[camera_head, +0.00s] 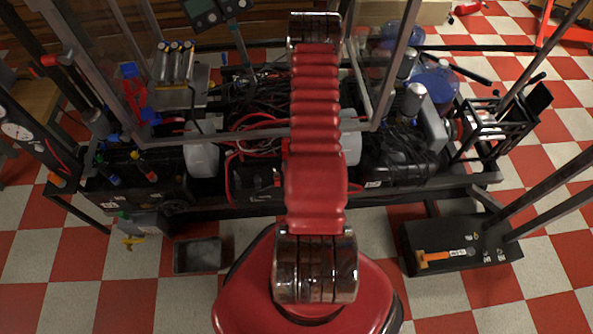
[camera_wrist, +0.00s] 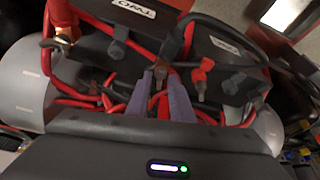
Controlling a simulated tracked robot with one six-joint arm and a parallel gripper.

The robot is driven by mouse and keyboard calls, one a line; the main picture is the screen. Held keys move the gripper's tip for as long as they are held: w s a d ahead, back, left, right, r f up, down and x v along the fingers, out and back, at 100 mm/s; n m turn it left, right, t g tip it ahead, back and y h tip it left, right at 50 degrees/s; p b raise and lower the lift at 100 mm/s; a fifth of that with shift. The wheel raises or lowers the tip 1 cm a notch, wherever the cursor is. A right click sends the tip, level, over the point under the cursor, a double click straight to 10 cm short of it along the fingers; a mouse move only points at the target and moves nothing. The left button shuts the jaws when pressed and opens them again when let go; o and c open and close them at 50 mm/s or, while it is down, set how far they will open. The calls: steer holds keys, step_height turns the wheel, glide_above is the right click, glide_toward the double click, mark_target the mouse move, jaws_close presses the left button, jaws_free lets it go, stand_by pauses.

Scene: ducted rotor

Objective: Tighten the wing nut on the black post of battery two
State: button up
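In the wrist view the battery labelled TWO (camera_wrist: 95,45) is at the upper left, its label partly cut by the top edge. A grey wing-shaped fitting (camera_wrist: 117,48) stands on its near edge, and a copper terminal with a red cable (camera_wrist: 64,34) is at its left. My gripper (camera_wrist: 161,76) shows two grey-purple fingers standing apart, tips just right of battery two's near edge. A small brownish metal fitting (camera_wrist: 160,70) at the end of a black cable shows between or just beyond the tips; contact is unclear. In the head view my arm hides the gripper.
A second labelled battery (camera_wrist: 225,58) is at the right, with a red-capped terminal (camera_wrist: 203,72) and grey fitting (camera_wrist: 234,82). Red cables run close around the fingers. White cylinders flank the bay. In the head view a clear panel frame (camera_head: 262,132) crosses the bench.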

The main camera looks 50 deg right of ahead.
jaws_close()
steer(key=shift+a, duration=0.2)
steer(key=shift+d, duration=0.1)
